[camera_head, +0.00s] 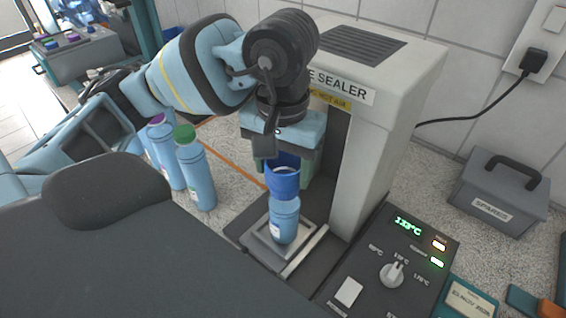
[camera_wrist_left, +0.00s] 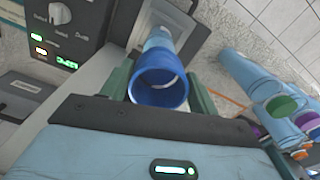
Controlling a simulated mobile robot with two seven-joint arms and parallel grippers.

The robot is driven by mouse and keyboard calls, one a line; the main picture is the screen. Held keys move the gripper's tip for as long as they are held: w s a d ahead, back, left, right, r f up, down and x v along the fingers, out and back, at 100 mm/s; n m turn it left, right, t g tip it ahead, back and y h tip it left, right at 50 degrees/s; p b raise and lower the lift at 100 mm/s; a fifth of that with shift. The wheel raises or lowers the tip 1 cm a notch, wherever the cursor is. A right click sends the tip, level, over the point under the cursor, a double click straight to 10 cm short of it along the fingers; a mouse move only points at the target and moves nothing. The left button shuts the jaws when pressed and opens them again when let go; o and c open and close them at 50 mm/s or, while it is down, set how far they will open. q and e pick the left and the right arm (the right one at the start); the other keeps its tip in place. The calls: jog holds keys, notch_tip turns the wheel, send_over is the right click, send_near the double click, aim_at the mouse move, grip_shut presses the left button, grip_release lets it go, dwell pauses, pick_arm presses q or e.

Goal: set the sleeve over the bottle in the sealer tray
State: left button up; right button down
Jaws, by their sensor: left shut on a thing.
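A dark blue sleeve (camera_head: 283,182) is an open ring held between the fingers of my left gripper (camera_head: 284,172). In the left wrist view the sleeve (camera_wrist_left: 159,87) sits between the two green fingers of the gripper (camera_wrist_left: 160,92). The light blue bottle (camera_head: 284,219) stands upright in the metal sealer tray (camera_head: 262,248). The sleeve is at the bottle's top and hides its neck; I cannot tell how far it is over the bottle. The bottle (camera_wrist_left: 158,40) also shows beyond the sleeve in the left wrist view. My right gripper is not in view.
The sealer housing (camera_head: 391,130) stands right behind the tray. Its control panel (camera_head: 385,265) is at the right, reading 123°C. Bottles with a green cap (camera_head: 185,134) and a purple cap (camera_head: 157,119) stand at the left. A grey spares box (camera_head: 500,195) is at far right.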

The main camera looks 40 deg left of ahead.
pick_arm(q)
jog(key=o, duration=1)
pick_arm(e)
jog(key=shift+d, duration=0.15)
pick_arm(q)
jog(key=shift+o, duration=0.2)
jog(key=shift+r, duration=0.15)
notch_tip(320, 180, up, 8)
jog(key=shift+f+p, duration=0.2)
jog(key=shift+p, duration=0.15)
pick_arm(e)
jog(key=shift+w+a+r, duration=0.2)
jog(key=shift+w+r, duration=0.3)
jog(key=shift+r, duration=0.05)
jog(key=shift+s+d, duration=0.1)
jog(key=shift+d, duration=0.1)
